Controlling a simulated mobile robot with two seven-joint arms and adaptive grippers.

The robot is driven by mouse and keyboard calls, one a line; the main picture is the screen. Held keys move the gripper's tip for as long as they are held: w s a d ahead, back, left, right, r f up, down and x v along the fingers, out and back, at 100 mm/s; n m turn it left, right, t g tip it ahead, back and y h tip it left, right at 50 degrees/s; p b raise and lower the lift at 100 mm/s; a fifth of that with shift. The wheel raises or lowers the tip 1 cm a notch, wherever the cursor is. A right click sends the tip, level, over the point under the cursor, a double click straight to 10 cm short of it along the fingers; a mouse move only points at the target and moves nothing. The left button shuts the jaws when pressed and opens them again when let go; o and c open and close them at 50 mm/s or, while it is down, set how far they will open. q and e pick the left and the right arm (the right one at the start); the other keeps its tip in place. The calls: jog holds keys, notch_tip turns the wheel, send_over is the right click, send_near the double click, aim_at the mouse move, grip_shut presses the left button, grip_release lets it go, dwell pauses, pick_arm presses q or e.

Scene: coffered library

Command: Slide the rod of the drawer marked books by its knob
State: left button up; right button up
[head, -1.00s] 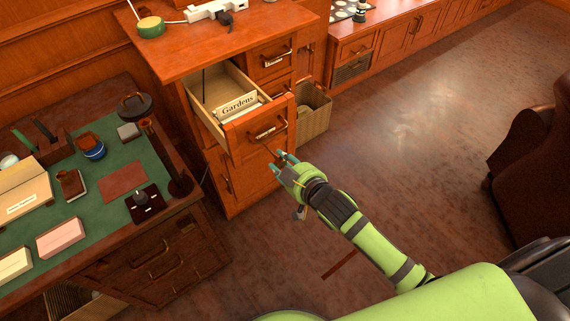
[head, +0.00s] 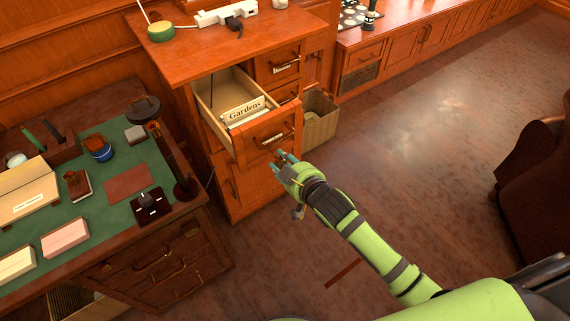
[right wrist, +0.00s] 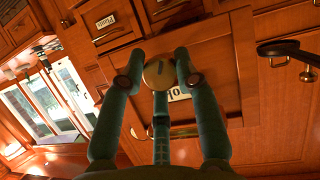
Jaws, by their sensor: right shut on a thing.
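My right gripper (head: 282,158) is at the lower front of a pulled-out wooden drawer (head: 270,131) in the head view. In the right wrist view its teal fingers (right wrist: 158,75) are closed around a round pale brass knob (right wrist: 158,74). Right behind the knob is a light label (right wrist: 178,95) with dark letters, partly hidden by the knob and fingers, so I cannot read the whole word. The rod itself is hidden or too small to make out. A card reading "Gardens" (head: 243,108) stands inside the open drawer. My left gripper is not in view.
Closed drawers with handles (head: 285,63) sit beside the open one. A desk with a green top (head: 115,200) stands at left, close to the cabinet. A woven bin (head: 320,122) is right of the cabinet.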

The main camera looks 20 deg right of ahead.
jog(key=shift+w+a+r, duration=0.3)
jog(key=shift+w+a, duration=0.15)
jog(key=shift+w, duration=0.35)
jog(key=o, duration=1.2)
jog(key=shift+s, duration=0.1)
jog(key=shift+f, duration=0.1)
